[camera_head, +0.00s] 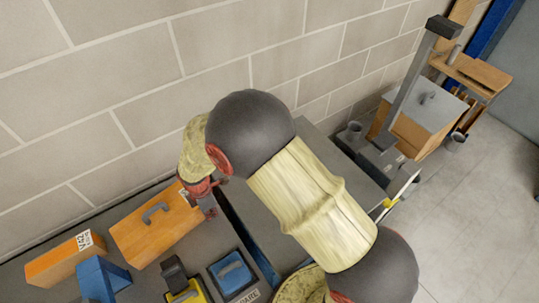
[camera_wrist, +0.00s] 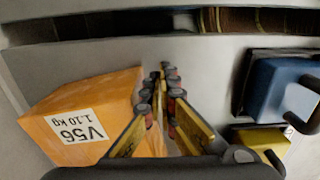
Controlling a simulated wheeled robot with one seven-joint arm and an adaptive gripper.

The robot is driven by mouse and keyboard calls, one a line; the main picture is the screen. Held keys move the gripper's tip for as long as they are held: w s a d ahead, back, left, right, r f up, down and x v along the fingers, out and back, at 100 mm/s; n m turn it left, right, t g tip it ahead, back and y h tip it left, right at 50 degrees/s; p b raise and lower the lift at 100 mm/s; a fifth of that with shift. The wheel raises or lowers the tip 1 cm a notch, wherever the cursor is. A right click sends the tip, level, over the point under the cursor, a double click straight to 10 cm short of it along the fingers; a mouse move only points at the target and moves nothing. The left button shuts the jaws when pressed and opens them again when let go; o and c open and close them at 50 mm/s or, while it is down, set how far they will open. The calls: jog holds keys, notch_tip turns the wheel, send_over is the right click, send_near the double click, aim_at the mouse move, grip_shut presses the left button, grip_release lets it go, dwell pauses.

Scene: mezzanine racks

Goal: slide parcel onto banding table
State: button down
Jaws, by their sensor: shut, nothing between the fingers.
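A large orange parcel (camera_head: 150,240) with a grey handle on top lies on the near grey surface. In the wrist view the parcel (camera_wrist: 110,91) is at left and its label reads V56, 1.10 kg. My gripper (camera_head: 209,212) is at the parcel's right end in the head view, partly hidden by my arm. In the wrist view my gripper (camera_wrist: 164,70) has its fingertips together, empty, close beside the parcel; contact cannot be told. Across a dark gap is another grey surface (camera_head: 257,217), apparently the banding table, mostly hidden by my arm.
A smaller orange box (camera_head: 62,262) and a blue block (camera_head: 98,278) stand at left. A blue handled block (camera_head: 232,272) and a yellow item (camera_head: 187,292) are near the front. A block wall (camera_head: 130,80) runs behind. A post (camera_head: 412,85) stands at right.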

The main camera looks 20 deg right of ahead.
jog(key=shift+s+a, duration=0.35)
jog(key=shift+a, duration=0.95)
jog(key=shift+s+a, duration=0.4)
jog(key=shift+a, duration=0.9)
jog(key=shift+s+a, duration=0.35)
jog(key=shift+a, duration=0.95)
dwell(0.7)
jog(key=shift+d, duration=0.1)
jog(key=shift+w+d, duration=0.2)
jog(key=shift+d, duration=0.5)
jog(key=shift+w+d, duration=0.2)
jog(key=shift+d, duration=0.5)
notch_tip(320, 180, up, 13)
jog(key=p, duration=0.8)
